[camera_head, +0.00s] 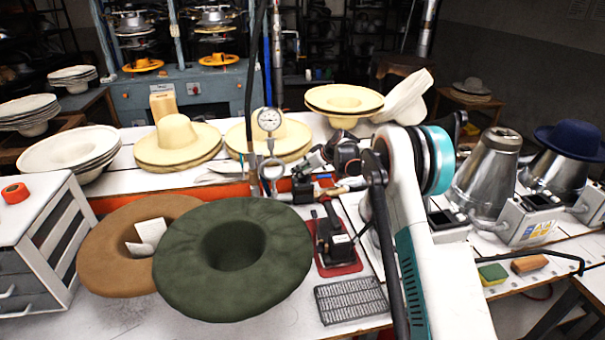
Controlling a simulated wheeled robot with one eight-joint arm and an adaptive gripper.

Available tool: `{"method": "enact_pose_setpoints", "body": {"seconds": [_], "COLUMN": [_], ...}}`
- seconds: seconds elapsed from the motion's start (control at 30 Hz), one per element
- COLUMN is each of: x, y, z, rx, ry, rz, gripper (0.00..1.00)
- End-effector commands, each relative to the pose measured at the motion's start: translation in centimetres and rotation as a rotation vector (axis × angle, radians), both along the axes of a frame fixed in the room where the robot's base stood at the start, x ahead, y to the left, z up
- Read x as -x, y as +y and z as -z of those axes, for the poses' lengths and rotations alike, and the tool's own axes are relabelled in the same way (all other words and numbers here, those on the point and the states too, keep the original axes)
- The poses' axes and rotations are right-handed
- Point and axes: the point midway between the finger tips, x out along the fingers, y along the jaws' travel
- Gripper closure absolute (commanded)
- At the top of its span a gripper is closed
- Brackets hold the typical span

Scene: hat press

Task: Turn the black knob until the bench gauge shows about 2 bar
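The bench gauge (269,119) is a round white dial on a thin upright stem behind the green hat. Its needle is too small to read. Below it is a fitting with a clear round part (272,169). A small black part just right of this fitting may be the black knob (302,186), but I cannot tell for sure. My gripper (318,163) reaches in from the right, near the fitting and above the black part. My gripper is small and dark here, so whether its fingers are apart, or touch the knob, does not show.
A green felt hat (190,285) and a brown one (100,270) lie in front. A black tool on a red mat (350,267) and a metal grid (350,300) are nearby. Cream hats (176,145) stand behind. Metal cones (487,170) stand at the right.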

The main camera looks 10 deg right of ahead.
Motion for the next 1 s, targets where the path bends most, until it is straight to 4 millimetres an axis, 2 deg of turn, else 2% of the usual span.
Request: {"method": "enact_pose_setpoints", "body": {"seconds": [0.13,0.5,0.7,1.0], "x": [-0.78,-1.03,-1.02,-1.02], "y": [0.56,0.74,0.73,0.75], "z": [1.02,1.22,1.22,1.22], "rx": [0.001,0.001,0.001,0.001], "ry": [0.000,0.000,0.000,-0.001], "rz": [-0.001,-0.001,-0.001,0.018], "gripper": [0.36,0.36,0.81,0.81]}}
